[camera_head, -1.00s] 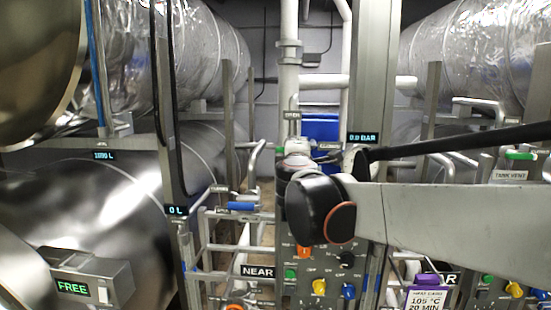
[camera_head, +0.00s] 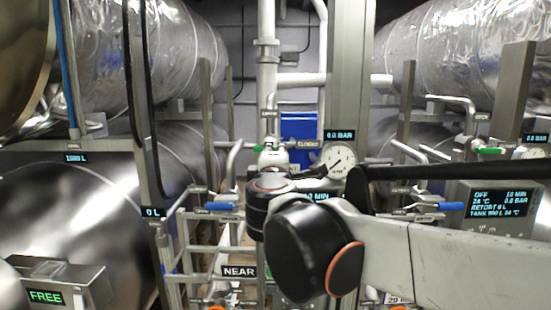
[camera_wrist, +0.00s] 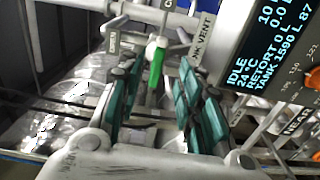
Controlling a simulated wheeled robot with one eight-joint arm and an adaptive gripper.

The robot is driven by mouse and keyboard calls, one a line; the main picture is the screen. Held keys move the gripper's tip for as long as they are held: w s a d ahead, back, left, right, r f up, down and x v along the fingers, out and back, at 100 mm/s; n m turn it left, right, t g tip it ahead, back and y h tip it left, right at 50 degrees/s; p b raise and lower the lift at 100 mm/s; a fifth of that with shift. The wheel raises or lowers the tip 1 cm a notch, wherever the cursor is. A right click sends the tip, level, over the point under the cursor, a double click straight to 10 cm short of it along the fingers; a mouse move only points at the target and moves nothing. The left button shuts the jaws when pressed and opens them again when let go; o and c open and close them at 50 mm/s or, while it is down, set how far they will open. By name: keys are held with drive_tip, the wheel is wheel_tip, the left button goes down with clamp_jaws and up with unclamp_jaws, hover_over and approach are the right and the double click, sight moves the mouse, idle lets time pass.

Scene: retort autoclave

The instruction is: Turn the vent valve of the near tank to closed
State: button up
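The near tank's vent valve (camera_wrist: 160,42) shows in the wrist view as a pale hub on a pipe, beside a TANK VENT label (camera_wrist: 202,36). Its green handle (camera_wrist: 156,68) extends down from the hub toward my gripper. My gripper (camera_wrist: 158,82) is open, its teal-padded fingers on either side of the handle, with gaps visible on both sides. I cannot tell how deep the handle lies between them. In the head view, the white valve body (camera_head: 271,157) stands above my arm, near a CLOSED label (camera_head: 307,143). My arm hides the gripper there.
A gauge (camera_head: 338,161) stands right of the valve. The near panel display (camera_wrist: 268,50) reads IDLE and lies close on the right in the wrist view. A NEAR sign (camera_head: 238,272) hangs below. Large metal tanks (camera_head: 70,220) flank the narrow aisle.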

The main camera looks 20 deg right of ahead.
drive_tip(key=shift+v, duration=1.2)
drive_tip(key=shift+a, duration=0.1)
drive_tip(key=s+d+f+m+g+b, duration=0.25)
drive_tip(key=s+f+b, duration=0.2)
drive_tip(key=f, duration=0.55)
drive_tip(key=s+d+f+m+g+b, duration=0.25)
drive_tip(key=f+b, duration=0.35)
drive_tip(key=f, duration=0.5)
drive_tip(key=s+d+f+m+g+b, duration=0.1)
drive_tip(key=s+d+f+m+b, duration=0.25)
drive_tip(key=f+b, duration=0.45)
drive_tip(key=s+a+f+m+g+y+b, duration=0.1)
drive_tip(key=s+a+f+b, duration=0.1)
drive_tip(key=f, duration=0.7)
drive_tip(key=s+a+f+m+g+y+b, duration=0.1)
drive_tip(key=s+f+b, duration=0.4)
drive_tip(key=f, duration=0.5)
drive_tip(key=s+a+f+m+g+y+b, duration=0.2)
drive_tip(key=s+a+f+m+y+b, duration=0.1)
drive_tip(key=f, duration=0.7)
drive_tip(key=shift+s+b, duration=0.7)
drive_tip(key=shift+b, duration=0.25)
drive_tip(key=shift+m, duration=0.25)
